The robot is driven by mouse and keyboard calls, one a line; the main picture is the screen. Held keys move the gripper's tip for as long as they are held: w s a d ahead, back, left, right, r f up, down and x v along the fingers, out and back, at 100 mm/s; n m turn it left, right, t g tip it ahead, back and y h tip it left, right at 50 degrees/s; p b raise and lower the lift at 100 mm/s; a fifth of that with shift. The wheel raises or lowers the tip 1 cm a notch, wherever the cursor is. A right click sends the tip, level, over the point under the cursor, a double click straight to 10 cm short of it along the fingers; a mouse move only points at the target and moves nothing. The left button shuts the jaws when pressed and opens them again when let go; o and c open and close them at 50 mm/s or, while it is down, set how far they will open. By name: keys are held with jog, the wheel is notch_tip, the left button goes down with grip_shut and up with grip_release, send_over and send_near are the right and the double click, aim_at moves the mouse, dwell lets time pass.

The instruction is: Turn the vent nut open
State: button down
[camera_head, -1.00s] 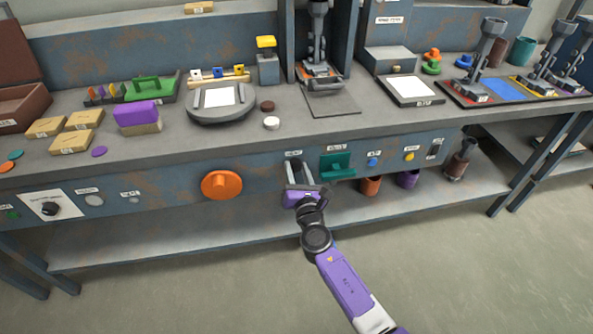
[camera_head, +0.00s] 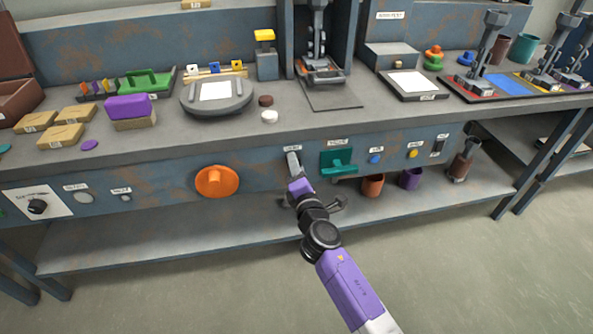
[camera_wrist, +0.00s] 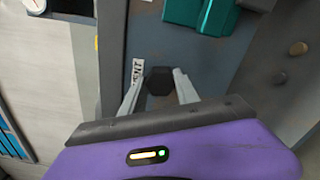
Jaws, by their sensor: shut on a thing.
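The vent nut (camera_wrist: 159,83) is a dark, faceted nut on the blue-grey front panel of the bench. A white label (camera_wrist: 138,73), partly readable as "VENT", sits beside it and appears turned on its side in the wrist view. My gripper (camera_wrist: 158,72) has its two grey fingers on either side of the nut and is shut on it. In the head view my gripper (camera_head: 292,160) reaches the panel just under a small label, and its fingers hide the nut there.
A teal handle block (camera_head: 338,160) is close to the right of my gripper. A blue button (camera_head: 376,158) and a yellow knob (camera_head: 412,153) lie farther right. A large orange knob (camera_head: 216,182) is to the left. Cups (camera_head: 373,185) stand on the lower shelf (camera_head: 190,238).

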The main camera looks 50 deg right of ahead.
jog(key=shift+f+m+b, duration=0.15)
jog(key=shift+m+b, duration=0.9)
jog(key=shift+m, duration=0.85)
jog(key=shift+f+m+b, duration=0.1)
jog(key=shift+m+b, duration=0.95)
jog(key=shift+m, duration=0.85)
jog(key=c, duration=0.9)
grip_release()
jog(key=v, duration=0.7)
jog(key=shift+s+a, duration=0.25)
jog(key=shift+s, duration=0.1)
jog(key=shift+r, duration=0.1)
